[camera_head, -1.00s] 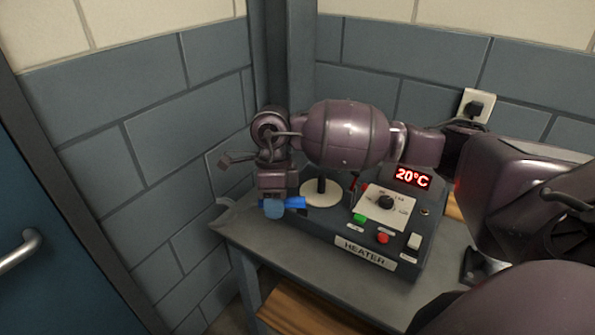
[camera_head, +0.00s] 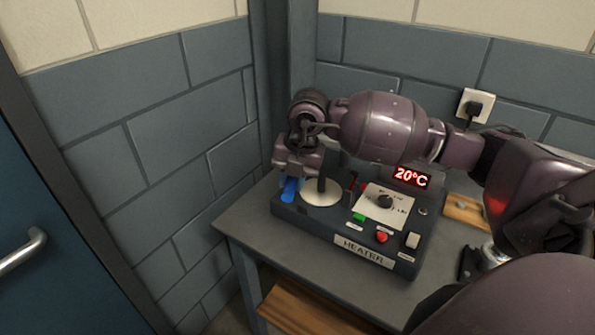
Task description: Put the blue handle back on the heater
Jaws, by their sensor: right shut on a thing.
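The heater (camera_head: 320,225) is a dark box on the grey table, with a red 20°C display, a dial, buttons and a pale round plate (camera_head: 322,197) with a dark post (camera_head: 321,185). The blue handle (camera_head: 290,189) shows at the heater's left end, just left of the round plate, below my right gripper (camera_head: 290,178). The right gripper is shut on the handle, reaching in from the right over the back of the heater. The fingers are small and partly hidden. I cannot tell whether the handle touches the heater. My left gripper is not in view.
The grey table (camera_head: 250,222) has a bare strip along its left and front. Tiled walls meet in a corner close behind it. A socket with a plug (camera_head: 475,106) is on the right wall. A wooden lower shelf (camera_head: 300,312) and a blue door (camera_head: 40,210) are also in view.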

